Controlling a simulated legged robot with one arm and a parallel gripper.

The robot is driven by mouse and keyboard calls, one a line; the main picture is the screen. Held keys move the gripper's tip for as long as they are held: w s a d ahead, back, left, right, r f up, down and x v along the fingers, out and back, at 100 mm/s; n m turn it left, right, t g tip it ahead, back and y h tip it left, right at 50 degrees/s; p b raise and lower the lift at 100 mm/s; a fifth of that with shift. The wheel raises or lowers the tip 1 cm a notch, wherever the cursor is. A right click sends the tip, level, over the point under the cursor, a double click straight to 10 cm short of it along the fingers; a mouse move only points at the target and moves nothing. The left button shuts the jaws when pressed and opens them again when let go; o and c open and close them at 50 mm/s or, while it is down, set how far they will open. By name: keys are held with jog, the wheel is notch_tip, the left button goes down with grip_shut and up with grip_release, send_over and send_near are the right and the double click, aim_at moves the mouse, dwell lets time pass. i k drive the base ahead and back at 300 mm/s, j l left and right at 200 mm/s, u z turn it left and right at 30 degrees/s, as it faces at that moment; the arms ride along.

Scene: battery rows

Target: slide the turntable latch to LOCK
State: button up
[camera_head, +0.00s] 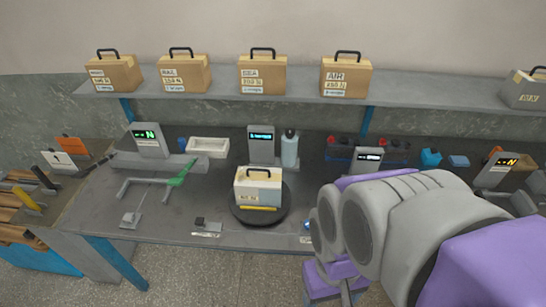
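The turntable (238,213) is a dark round disc near the front edge of the bench, left of my arm. A tan and white battery box (258,187) with a handle and a yellow strip stands on it. A small dark block (200,222) with a white label sits at the bench edge left of the turntable. A small blue piece (307,225) with a label sits right of it, partly beside my arm. I cannot tell which is the latch or read its labels. My gripper (345,288) is low in front of the bench, right of the turntable; its fingers are not clear.
Several tan boxes stand on the shelf (220,100) above. Grey display stands (261,146), a white tray (208,146), a bottle (290,148) and a green-handled tool (183,174) are on the bench. My arm hides the bench's right front. Floor (210,278) in front is clear.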

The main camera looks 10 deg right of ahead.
aim_at(200, 223)
jog(key=i+l+u, duration=0.15)
jog(key=u, duration=0.3)
jog(key=i+l+u, duration=0.15)
jog(key=u, duration=0.25)
jog(key=i+l+u, duration=0.1)
jog(key=l+u, duration=0.15)
jog(key=u, duration=0.2)
